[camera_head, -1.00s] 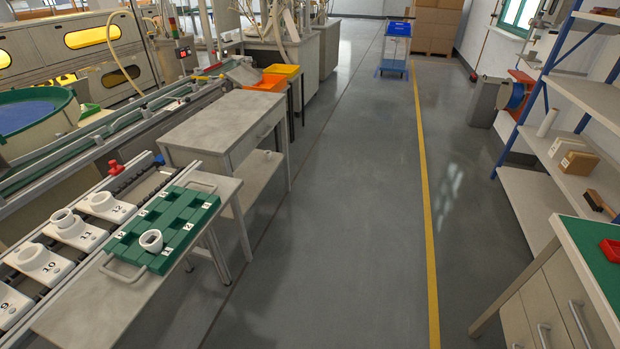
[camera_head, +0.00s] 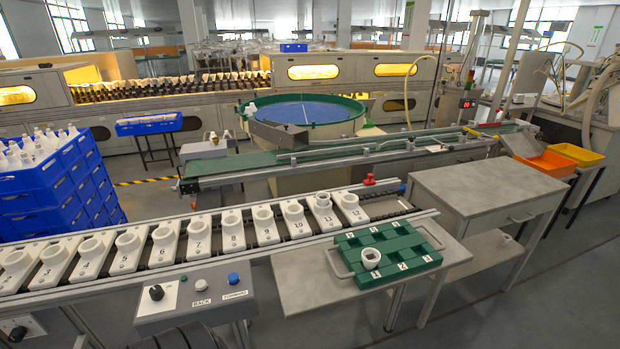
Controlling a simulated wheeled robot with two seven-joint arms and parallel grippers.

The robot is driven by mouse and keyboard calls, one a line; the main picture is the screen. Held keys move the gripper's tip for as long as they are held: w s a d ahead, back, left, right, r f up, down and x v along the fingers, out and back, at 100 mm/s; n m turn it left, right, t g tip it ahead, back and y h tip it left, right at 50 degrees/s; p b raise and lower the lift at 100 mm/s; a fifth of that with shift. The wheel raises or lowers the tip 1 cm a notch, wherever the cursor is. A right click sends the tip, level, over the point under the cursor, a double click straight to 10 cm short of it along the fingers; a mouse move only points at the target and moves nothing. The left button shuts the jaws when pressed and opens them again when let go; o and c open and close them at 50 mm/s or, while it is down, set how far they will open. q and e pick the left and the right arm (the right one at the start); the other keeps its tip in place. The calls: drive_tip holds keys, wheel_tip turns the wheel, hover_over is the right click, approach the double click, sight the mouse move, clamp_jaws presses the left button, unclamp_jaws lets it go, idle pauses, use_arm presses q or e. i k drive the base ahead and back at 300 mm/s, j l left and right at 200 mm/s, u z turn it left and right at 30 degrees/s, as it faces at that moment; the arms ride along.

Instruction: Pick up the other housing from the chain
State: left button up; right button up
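A numbered row of white holders with round cups sits on the chain conveyor (camera_head: 205,262). At holder 11 (camera_head: 326,220) a white ring-shaped housing (camera_head: 322,200) stands in the cup, higher than its neighbours. Holder 12 (camera_head: 352,213) to its right and holder 10 (camera_head: 298,224) to its left show only their own cups. Another white housing (camera_head: 371,258) sits upright in a front pocket of the green tray (camera_head: 412,256), which lies on a grey table beside the chain. Neither of my grippers is in view.
A control box (camera_head: 193,301) with a black knob and a blue button stands in front of the chain. A red knob (camera_head: 369,180) is behind the chain's right end. A bare grey table (camera_head: 490,190) stands right of the tray. Stacked blue crates (camera_head: 60,185) stand at the left.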

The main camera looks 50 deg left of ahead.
sight(323, 203)
drive_tip(key=u, duration=1.5)
drive_tip(key=l, duration=0.75)
